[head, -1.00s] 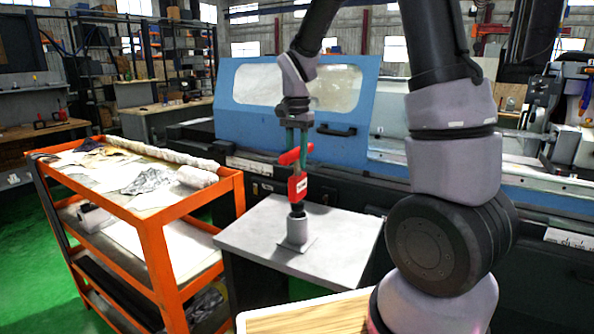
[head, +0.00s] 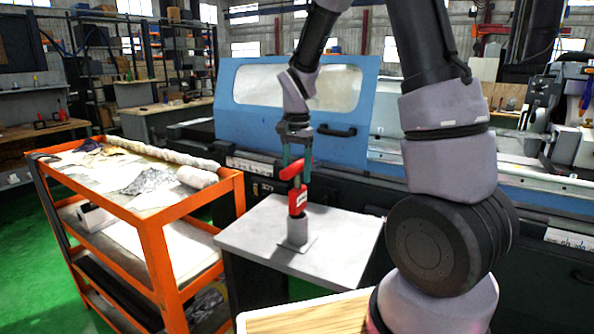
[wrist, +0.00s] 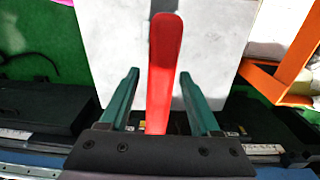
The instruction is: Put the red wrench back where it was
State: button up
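The red wrench (head: 298,198) stands upright in the grey cylindrical holder (head: 297,231). Its lower end is hidden inside the holder. The holder sits on a light grey tabletop. My gripper (head: 297,167) points down over the wrench, with its green fingers around the wrench's upper part. In the wrist view the wrench (wrist: 164,60) shows between my gripper's fingertips (wrist: 160,85), with a gap on both sides. The fingers are spread apart and do not appear to touch it.
The grey tabletop (head: 340,240) is otherwise clear. An orange cart (head: 160,235) with cloths and papers stands to the left. The blue grinder (head: 350,140) with its windowed door is close behind. A wooden surface (head: 300,318) is at the front.

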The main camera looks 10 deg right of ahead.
jog(key=shift+r, duration=0.1)
notch_tip(320, 180, up, 12)
jog(key=s+d+r+n+t+y, duration=0.1)
jog(key=s+d+r+n+t, duration=0.1)
jog(key=s, duration=0.7)
jog(key=s+d+r+n+t+y, duration=0.1)
jog(key=s+d+r+n+t, duration=0.2)
jog(key=s+r, duration=0.4)
jog(key=s+d+t, duration=0.1)
jog(key=s+t, duration=0.1)
jog(key=s, duration=0.1)
dwell(0.5)
